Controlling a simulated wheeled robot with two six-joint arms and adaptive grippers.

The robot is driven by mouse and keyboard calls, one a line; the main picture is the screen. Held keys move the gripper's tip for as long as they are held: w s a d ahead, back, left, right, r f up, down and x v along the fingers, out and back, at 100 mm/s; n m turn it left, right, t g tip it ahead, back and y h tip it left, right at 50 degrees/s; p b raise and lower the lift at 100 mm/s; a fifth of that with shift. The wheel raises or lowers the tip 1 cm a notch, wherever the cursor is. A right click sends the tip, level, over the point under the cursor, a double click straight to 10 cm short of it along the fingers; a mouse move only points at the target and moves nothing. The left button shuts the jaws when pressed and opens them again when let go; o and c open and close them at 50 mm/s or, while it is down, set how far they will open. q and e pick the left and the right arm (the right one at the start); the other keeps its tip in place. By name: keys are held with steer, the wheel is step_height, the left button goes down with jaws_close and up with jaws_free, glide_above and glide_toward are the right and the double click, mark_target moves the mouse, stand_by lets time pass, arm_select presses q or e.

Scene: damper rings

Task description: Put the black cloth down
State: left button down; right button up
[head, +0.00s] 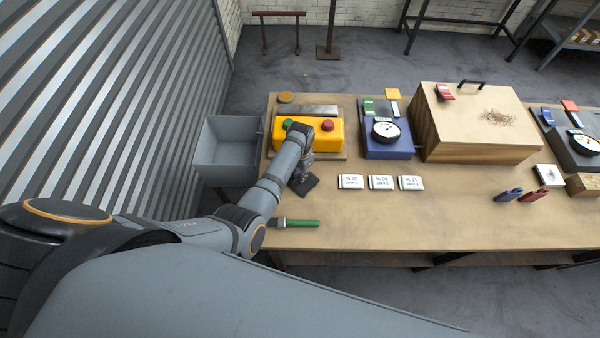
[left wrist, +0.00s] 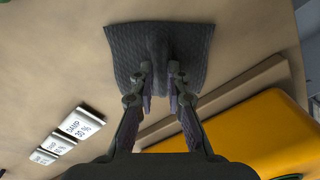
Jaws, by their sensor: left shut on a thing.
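The black cloth (head: 304,186) lies spread on the table, just in front of the yellow box, in the head view. It is a dark quilted square in the left wrist view (left wrist: 190,42), with a ridge pinched up in its middle. My left gripper (head: 303,174) points down over the cloth. In the left wrist view its two fingers (left wrist: 160,82) are closed on that ridge. Part of the cloth is hidden behind the arm and fingers. My right gripper is in neither view.
The yellow box (head: 318,138) with green and red buttons stands behind the cloth. Several white labels (head: 381,182) lie to its right. A green-handled tool (head: 298,223) lies near the front edge. A grey bin (head: 226,172) hangs at the table's left end. The table's front middle is clear.

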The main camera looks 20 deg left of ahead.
arm_select(q)
steer(key=shift+f, duration=0.25)
stand_by(0.4)
steer(key=c, duration=1.3)
jaws_free()
steer(key=shift+o, duration=0.2)
steer(key=shift+c, duration=0.2)
steer(key=c, duration=0.4)
steer(key=shift+o, duration=0.2)
steer(key=shift+r, duration=0.1)
